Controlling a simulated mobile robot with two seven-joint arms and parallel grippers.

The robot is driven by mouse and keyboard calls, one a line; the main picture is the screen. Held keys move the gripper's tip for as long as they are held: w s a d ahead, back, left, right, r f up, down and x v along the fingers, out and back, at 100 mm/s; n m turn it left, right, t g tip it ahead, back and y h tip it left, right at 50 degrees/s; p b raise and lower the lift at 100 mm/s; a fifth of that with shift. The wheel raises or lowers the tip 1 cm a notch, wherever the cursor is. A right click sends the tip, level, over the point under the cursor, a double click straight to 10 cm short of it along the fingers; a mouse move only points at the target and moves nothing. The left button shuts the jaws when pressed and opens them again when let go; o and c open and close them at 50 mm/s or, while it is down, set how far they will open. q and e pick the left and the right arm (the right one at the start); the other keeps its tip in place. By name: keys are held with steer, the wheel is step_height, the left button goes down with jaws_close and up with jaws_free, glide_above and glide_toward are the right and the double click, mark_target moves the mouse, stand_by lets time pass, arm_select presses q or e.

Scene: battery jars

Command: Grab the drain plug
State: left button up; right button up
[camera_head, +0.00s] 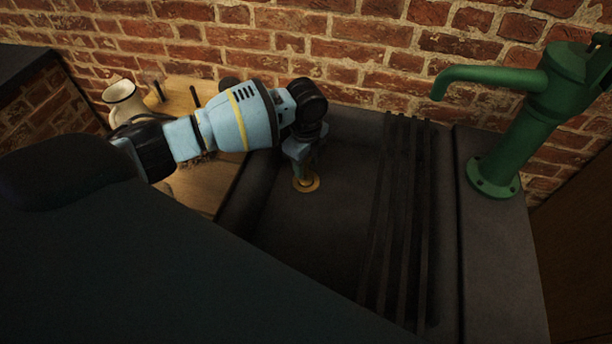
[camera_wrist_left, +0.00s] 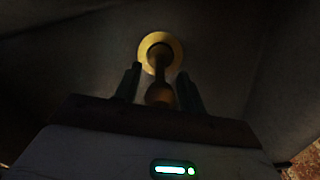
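The drain plug has a brass stem and knob, seen in the left wrist view (camera_wrist_left: 158,92), standing in a round brass ring (camera_wrist_left: 147,50). In the head view the brass ring (camera_head: 313,187) lies on the floor of the dark sink (camera_head: 320,240), near its left side. My left gripper (camera_head: 303,172) points down right over it. In the left wrist view its two fingers (camera_wrist_left: 159,90) stand apart on either side of the knob, with a gap visible on each side. The fingers partly hide the plug in the head view. My right gripper is not in view.
A green hand pump (camera_head: 520,125) stands on the stone ledge at the right. Dark slats (camera_head: 400,220) run along the sink's right part. A wooden board (camera_head: 190,190) and a white jug (camera_head: 122,98) are at the left. A brick wall closes the back.

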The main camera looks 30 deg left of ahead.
arm_select(q)
jaws_close()
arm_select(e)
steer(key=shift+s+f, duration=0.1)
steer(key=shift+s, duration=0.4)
arm_select(q)
steer(key=shift+r, duration=0.1)
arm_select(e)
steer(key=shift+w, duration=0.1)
